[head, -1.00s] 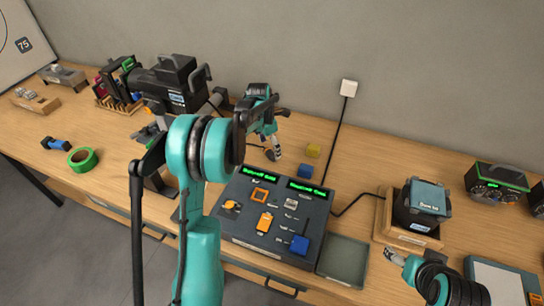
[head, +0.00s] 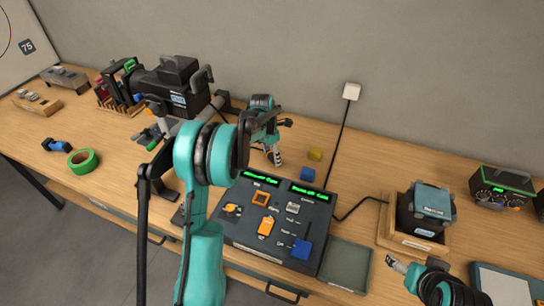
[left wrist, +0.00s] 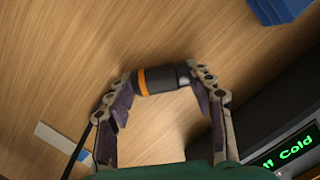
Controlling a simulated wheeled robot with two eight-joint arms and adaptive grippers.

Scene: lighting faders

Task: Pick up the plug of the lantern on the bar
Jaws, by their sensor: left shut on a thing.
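The lantern on the bar (head: 183,88) is the large black lamp at the back left of the bench. A plug (left wrist: 160,80), dark with an orange band and a grey end, lies across my left gripper's fingers (left wrist: 158,82) in the left wrist view. The fingers are shut on it, one at each end, low over the wood. In the head view my left gripper (head: 276,157) is beside the small cubes, behind the fader console; the plug cannot be made out there. My right gripper (head: 389,261) is near the grey tray at the front right; its jaw opening is unclear.
The fader console (head: 240,237) with green displays stands in front of my left gripper.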

